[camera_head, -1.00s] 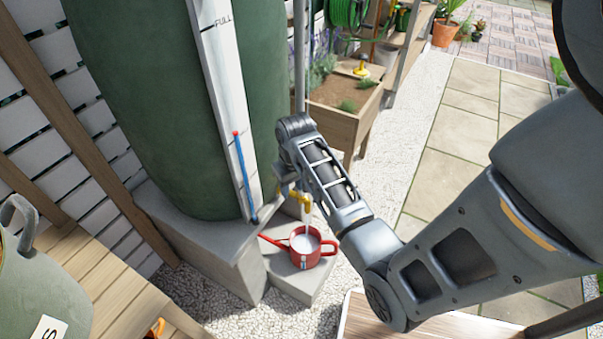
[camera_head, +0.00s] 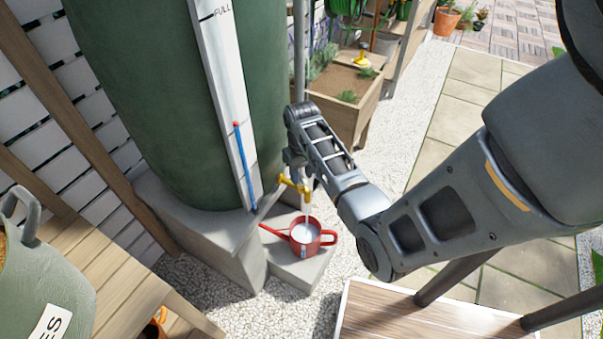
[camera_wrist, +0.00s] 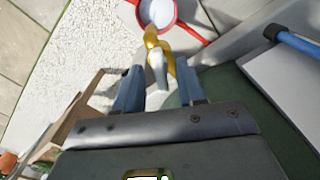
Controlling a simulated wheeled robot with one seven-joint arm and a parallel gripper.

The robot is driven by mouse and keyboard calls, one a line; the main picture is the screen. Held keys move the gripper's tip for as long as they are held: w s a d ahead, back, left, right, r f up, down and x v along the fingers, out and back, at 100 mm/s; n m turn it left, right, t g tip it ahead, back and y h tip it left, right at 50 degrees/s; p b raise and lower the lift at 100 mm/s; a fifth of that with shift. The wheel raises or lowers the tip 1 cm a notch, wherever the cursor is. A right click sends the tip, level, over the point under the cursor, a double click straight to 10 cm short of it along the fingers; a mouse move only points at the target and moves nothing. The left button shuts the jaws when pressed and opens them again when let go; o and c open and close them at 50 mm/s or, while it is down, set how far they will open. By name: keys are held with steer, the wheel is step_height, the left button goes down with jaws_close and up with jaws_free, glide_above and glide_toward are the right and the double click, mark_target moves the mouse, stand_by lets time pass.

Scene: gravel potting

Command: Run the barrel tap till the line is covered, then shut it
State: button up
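The brass tap (camera_head: 296,184) sticks out low on the green barrel (camera_head: 150,110). A pale stream of water runs from it into the red watering can (camera_head: 318,241). The can stands upright on a low grey block, with whitish water inside; I cannot make out a fill line in it. My gripper (camera_head: 294,170) is just above the tap. In the wrist view my gripper (camera_wrist: 160,92) has its two fingers apart, with the tap (camera_wrist: 152,45) and a grey piece between and beyond them. I see no clear contact. The can (camera_wrist: 160,12) shows at the top edge.
A blue sight tube (camera_head: 245,168) with a red tip runs up the barrel's white gauge board. The barrel stands on a grey plinth (camera_head: 205,235). A wooden bench (camera_head: 112,278) is at lower left, a wooden planter (camera_head: 343,108) behind my arm. Gravel and paving lie to the right.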

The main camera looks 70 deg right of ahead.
steer(key=shift+c, duration=0.3)
jaws_close()
steer(key=shift+r+m+p, duration=0.15)
steer(key=shift+m+p, duration=0.25)
steer(key=shift+p, duration=0.05)
steer(key=shift+m+p, duration=0.6)
steer(key=m+p, duration=0.2)
steer(key=shift+r+m, duration=0.1)
steer(key=shift+m, duration=0.2)
steer(key=m+p, duration=0.1)
steer(key=m, duration=0.2)
steer(key=shift+w+m+p, duration=0.1)
steer(key=shift+m+p, duration=0.2)
steer(key=shift+p, duration=0.1)
steer(key=shift+f+m+p, duration=0.2)
steer(key=shift+m+p, duration=0.55)
steer(key=shift+m, duration=1.15)
